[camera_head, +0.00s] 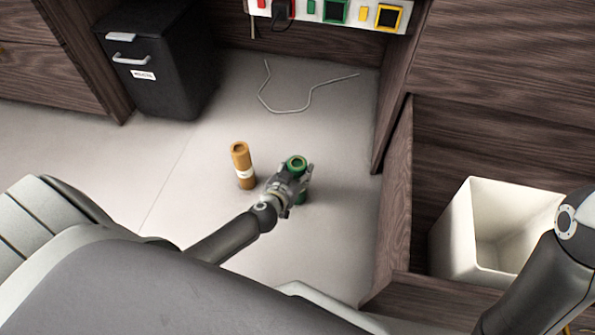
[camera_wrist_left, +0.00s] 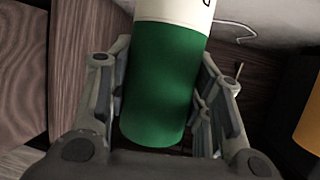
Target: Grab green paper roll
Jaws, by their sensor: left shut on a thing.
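The green paper roll (camera_head: 297,163) stands roughly upright in the head view, with its round open top showing above my left gripper (camera_head: 297,181). In the left wrist view the green roll (camera_wrist_left: 162,85), with a white band, fills the space between the two fingers of my left gripper (camera_wrist_left: 165,95). The left gripper is shut on the roll. Its lower part is partly hidden by the gripper in the head view. My right arm comes in at the lower right of the head view, but its gripper is out of view.
An orange-brown roll (camera_head: 243,168) with a white band stands just left of the green one. A white bin (camera_head: 458,235) is at the right by wooden panels (camera_head: 398,200). A black cabinet (camera_head: 160,65), a power strip (camera_head: 350,14) and a thin cable (camera_head: 300,108) lie farther back.

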